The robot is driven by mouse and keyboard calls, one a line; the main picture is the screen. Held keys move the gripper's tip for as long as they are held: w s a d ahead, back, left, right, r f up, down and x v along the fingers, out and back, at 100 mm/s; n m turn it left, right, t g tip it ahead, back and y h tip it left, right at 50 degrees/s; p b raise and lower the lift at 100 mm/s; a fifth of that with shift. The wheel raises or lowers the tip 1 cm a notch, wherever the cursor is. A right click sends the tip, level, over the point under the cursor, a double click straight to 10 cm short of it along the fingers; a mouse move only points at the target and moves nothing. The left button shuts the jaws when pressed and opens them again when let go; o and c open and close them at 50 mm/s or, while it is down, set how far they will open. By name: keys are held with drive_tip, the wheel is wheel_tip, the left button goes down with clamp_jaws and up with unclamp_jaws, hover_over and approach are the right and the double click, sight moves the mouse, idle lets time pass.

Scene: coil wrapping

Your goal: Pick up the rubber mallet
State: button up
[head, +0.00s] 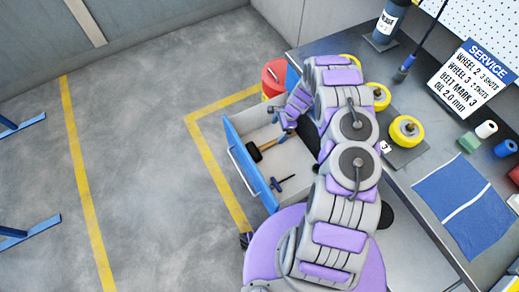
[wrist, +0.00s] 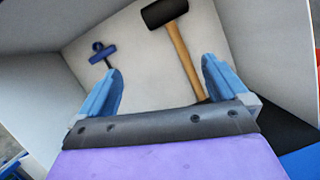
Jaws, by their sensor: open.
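The rubber mallet (head: 256,153) has a black head and a wooden handle and lies on the light floor of the open blue-fronted drawer (head: 243,160). My gripper (wrist: 162,70) is open and empty above the drawer floor. It points into the drawer, with the handle nearer its right finger. In the head view my gripper (head: 284,121) is at the drawer's far end, partly hidden by my arm.
A blue T-handled tool (head: 284,183) lies in the drawer beside the mallet. The drawer walls stand close around my gripper. The workbench (head: 408,172) carries yellow wheels (head: 406,131) and a blue cloth (head: 463,207). A red container (head: 273,76) stands beyond the drawer.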

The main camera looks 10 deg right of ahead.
drive_tip(key=shift+m, duration=0.6)
drive_tip(key=b+x, duration=0.1)
drive_tip(key=x, duration=0.6)
drive_tip(key=b+x, duration=0.2)
drive_tip(key=x, duration=0.5)
drive_tip(key=b+x, duration=0.1)
drive_tip(key=x, duration=0.7)
drive_tip(key=shift+w+d+f+b, duration=0.15)
drive_tip(key=shift+w+d+b, duration=0.15)
drive_tip(key=shift+b, duration=0.1)
drive_tip(key=shift+a, duration=0.1)
drive_tip(key=shift+c, duration=0.3)
drive_tip(key=c, duration=1.4)
